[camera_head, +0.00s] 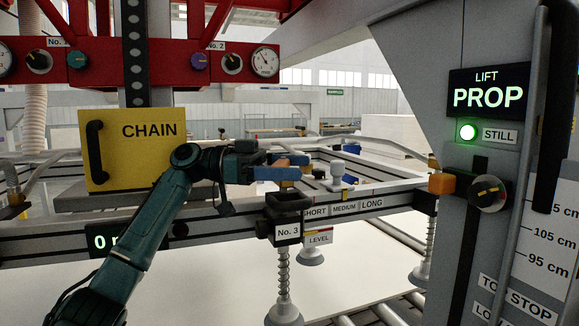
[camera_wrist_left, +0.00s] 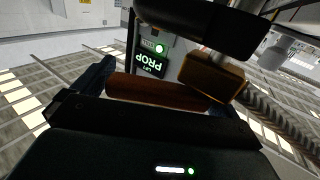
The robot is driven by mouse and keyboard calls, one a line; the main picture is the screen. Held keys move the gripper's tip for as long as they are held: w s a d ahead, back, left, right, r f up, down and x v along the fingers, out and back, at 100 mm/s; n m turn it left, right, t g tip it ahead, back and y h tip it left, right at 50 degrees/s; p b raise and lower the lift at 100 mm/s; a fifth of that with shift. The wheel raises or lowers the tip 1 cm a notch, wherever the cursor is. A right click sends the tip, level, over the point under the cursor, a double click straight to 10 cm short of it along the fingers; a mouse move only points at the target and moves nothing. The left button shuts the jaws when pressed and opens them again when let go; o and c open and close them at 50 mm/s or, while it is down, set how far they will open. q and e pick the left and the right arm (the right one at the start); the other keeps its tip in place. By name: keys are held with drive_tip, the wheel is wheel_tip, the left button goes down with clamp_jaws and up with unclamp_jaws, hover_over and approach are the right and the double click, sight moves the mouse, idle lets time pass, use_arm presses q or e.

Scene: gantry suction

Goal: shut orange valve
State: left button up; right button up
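An orange valve handle (camera_head: 291,160) shows at the front rail, above the No. 3 label, partly covered by my left gripper (camera_head: 283,167). The gripper's blue fingers lie on either side of it. In the left wrist view, an orange-brown bar (camera_wrist_left: 158,92) lies crosswise between the widely spaced fingers of the left gripper (camera_wrist_left: 155,95). An orange-brown block (camera_wrist_left: 212,77) sits just beyond it on the right. The gripper looks open around the bar; I cannot tell whether the fingers touch it. My right gripper is out of view.
A yellow CHAIN box (camera_head: 135,165) stands behind my left arm. A dark bracket (camera_head: 288,200) with the No. 3 label (camera_head: 287,231) sits below the gripper. A suction cup (camera_head: 284,312) hangs under it. The LIFT PROP column (camera_head: 440,90) with a knob (camera_head: 488,194) stands right.

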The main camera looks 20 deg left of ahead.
use_arm(q)
drive_tip(key=shift+r, duration=0.1)
wheel_tip(320, 180, up, 10)
idle(0.6)
drive_tip(key=shift+c, duration=0.2)
